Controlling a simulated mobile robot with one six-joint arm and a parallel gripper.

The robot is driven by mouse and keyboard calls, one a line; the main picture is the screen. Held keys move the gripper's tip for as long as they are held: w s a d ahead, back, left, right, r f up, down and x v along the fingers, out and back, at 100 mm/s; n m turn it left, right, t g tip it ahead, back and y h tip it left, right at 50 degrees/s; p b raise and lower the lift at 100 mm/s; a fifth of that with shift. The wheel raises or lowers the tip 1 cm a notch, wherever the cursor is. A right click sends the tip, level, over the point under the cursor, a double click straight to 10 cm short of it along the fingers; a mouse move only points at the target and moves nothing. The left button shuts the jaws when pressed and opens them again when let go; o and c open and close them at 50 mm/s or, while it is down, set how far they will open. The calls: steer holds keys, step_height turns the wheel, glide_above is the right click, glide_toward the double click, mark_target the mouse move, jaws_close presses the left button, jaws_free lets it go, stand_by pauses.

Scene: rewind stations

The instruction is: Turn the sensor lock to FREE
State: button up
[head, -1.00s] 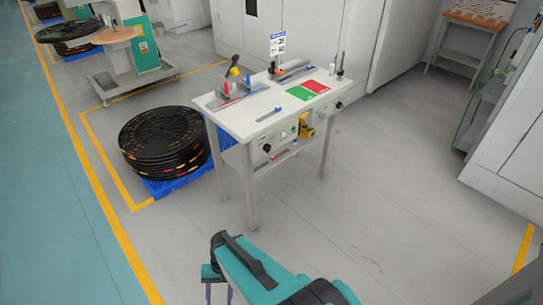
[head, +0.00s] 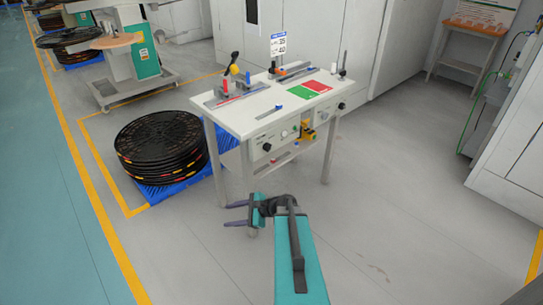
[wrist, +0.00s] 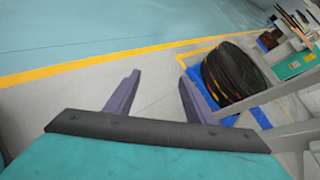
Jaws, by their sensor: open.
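The white rewind station table (head: 235,118) stands at the middle of the head view. The front panel carries a dark round knob (head: 267,146) and another at the right end. I cannot tell which part is the sensor lock, and no FREE label is readable. My gripper (head: 236,214) is open and empty, low in front of the table's left front leg. In the wrist view its two fingers (wrist: 158,78) are spread with only floor between them.
A stack of black reels (head: 160,145) on a blue pallet stands left of the table. White cabinets (head: 390,50) rise behind it. A yellow device (head: 307,130) hangs at the table front. Floor at front and right is clear.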

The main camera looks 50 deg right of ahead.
steer(key=s+d+r+m+t+h+b, duration=0.1)
steer(key=d+r+m+t+h+b, duration=0.35)
steer(key=d, duration=1.15)
steer(key=m+t+h, duration=0.3)
steer(key=m, duration=0.4)
glide_toward(270, 149)
steer(key=s, duration=0.5)
steer(key=shift+a+r+b, duration=0.1)
steer(key=shift+a+b, duration=0.05)
steer(key=shift+b, duration=0.25)
steer(key=shift+w, duration=0.15)
steer(key=w, duration=0.9)
steer(key=w+d, duration=0.1)
steer(key=w, duration=0.3)
steer(key=shift+w, duration=0.3)
steer(key=c, duration=1.1)
steer(key=shift+o, duration=0.2)
steer(key=shift+a, duration=0.2)
steer(key=shift+d, duration=0.1)
